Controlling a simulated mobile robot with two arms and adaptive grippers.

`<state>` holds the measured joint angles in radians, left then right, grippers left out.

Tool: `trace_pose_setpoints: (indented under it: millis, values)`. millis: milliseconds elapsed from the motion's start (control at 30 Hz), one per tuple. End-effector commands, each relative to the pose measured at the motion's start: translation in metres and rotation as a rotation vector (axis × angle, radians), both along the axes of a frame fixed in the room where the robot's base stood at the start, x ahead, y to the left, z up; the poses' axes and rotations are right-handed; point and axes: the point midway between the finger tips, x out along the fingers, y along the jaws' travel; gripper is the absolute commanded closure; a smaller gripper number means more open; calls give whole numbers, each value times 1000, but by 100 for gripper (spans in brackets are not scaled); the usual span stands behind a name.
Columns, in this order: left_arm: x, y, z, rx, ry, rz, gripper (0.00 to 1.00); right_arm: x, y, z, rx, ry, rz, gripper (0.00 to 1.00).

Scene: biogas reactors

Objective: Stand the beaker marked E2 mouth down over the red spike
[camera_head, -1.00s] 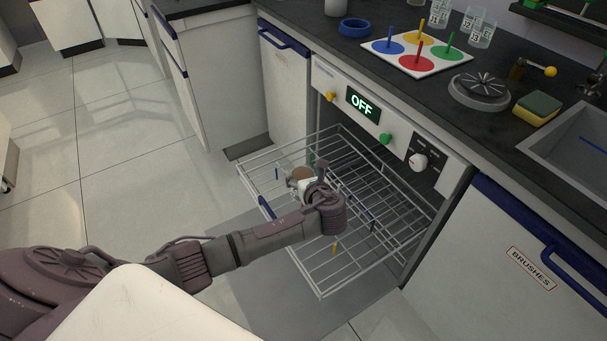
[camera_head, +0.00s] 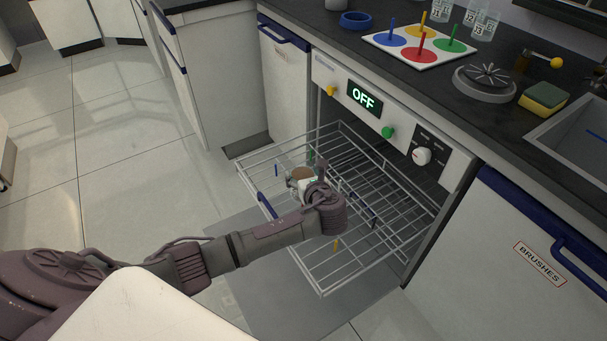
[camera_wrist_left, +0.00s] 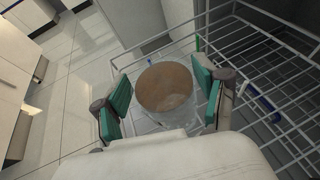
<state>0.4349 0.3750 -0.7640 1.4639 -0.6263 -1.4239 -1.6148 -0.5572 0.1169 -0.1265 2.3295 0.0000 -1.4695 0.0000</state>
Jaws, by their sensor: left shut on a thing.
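My left gripper (camera_head: 305,184) is shut on a clear beaker above the pulled-out wire rack (camera_head: 355,270). In the left wrist view the beaker (camera_wrist_left: 178,107) sits between the green finger pads of the gripper (camera_wrist_left: 163,98). A brown round face of it (camera_wrist_left: 164,86) points towards the camera; I cannot tell whether it is base or contents. The marking is not readable. The rack has a green spike (camera_head: 312,155), blue spikes (camera_head: 373,222) and a yellow spike (camera_head: 336,245). No red spike shows in the rack; a red peg (camera_head: 421,42) stands on the counter board. My right gripper is not in view.
The white board (camera_head: 392,59) has coloured discs and pegs. Several marked beakers (camera_head: 462,18) stand behind it. The washer's panel (camera_head: 363,98) reads OFF above the rack. A sponge (camera_head: 543,97) and sink lie at right. Open floor lies left of the rack.

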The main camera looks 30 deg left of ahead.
Motion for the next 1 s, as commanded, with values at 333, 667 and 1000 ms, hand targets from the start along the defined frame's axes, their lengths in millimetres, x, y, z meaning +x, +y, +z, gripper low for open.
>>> trace_pose_setpoints:
  millis: [333, 667, 1000]
  values:
    - [0, 0, -11, 1, 1, 1, 65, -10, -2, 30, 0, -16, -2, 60]
    - [0, 0, -45, 1, 1, 1, 65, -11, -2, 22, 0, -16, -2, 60]
    - [0, 0, -67, -1, -1, 0, 65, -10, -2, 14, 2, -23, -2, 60]
